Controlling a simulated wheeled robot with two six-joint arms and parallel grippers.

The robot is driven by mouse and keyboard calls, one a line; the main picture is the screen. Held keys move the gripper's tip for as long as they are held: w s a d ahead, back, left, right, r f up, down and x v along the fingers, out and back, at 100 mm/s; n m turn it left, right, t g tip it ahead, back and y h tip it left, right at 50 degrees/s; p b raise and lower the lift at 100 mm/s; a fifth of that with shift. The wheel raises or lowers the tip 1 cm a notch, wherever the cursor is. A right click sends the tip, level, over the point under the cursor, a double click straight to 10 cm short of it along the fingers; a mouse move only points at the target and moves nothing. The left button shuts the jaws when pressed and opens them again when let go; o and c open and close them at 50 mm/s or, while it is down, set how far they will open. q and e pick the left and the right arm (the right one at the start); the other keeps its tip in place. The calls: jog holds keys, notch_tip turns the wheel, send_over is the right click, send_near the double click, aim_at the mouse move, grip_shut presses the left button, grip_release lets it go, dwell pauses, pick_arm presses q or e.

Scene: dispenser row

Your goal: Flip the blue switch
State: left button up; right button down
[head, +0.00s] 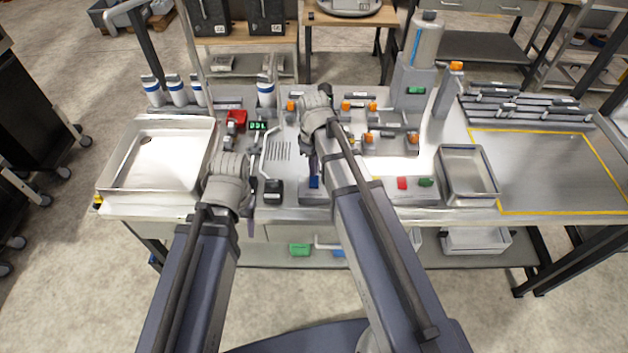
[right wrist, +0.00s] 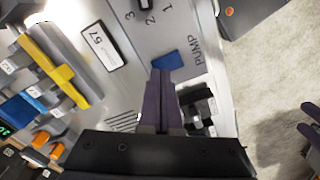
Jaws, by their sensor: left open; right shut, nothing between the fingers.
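The blue switch (head: 314,183) sits on a grey box near the front edge of the bench, below my right arm in the head view. In the right wrist view the blue switch (right wrist: 167,60) lies beside the PUMP label and the numbers 1, 2 and 3. My right gripper (head: 314,170) is shut and empty, its purple fingers pointing down at the switch. In the right wrist view its fingertips (right wrist: 161,76) overlap the switch's near edge; I cannot tell whether they touch. My left gripper (head: 251,222) is open and empty at the bench's front edge, left of the switch.
A small black box (head: 272,190) stands left of the switch. A panel with a red button (head: 402,183) and a green button (head: 426,182) is to the right. A large tray (head: 111,184) is at left, a smaller grey tray (head: 491,187) at right. Orange-topped fixtures fill the middle.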

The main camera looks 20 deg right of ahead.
jog(key=shift+f+b, duration=0.85)
jog(key=shift+f, duration=0.05)
dwell(0.5)
jog(key=shift+r, duration=0.15)
notch_tip(320, 180, up, 7)
jog(key=p, duration=0.7)
dwell(0.3)
jog(key=s+a+f+m+b, duration=0.2)
jog(key=s+a+f+b, duration=0.1)
jog(key=s+a, duration=0.2)
jog(key=s+a+f+m+h+b, duration=0.1)
jog(key=s+a+f+m+b, duration=0.1)
jog(key=s+a, duration=0.3)
jog(key=s+f+m, duration=0.1)
jog(key=s, duration=0.3)
jog(key=shift+s+a+b, duration=0.15)
jog(key=shift+a+b, duration=0.1)
jog(key=shift+b, duration=0.15)
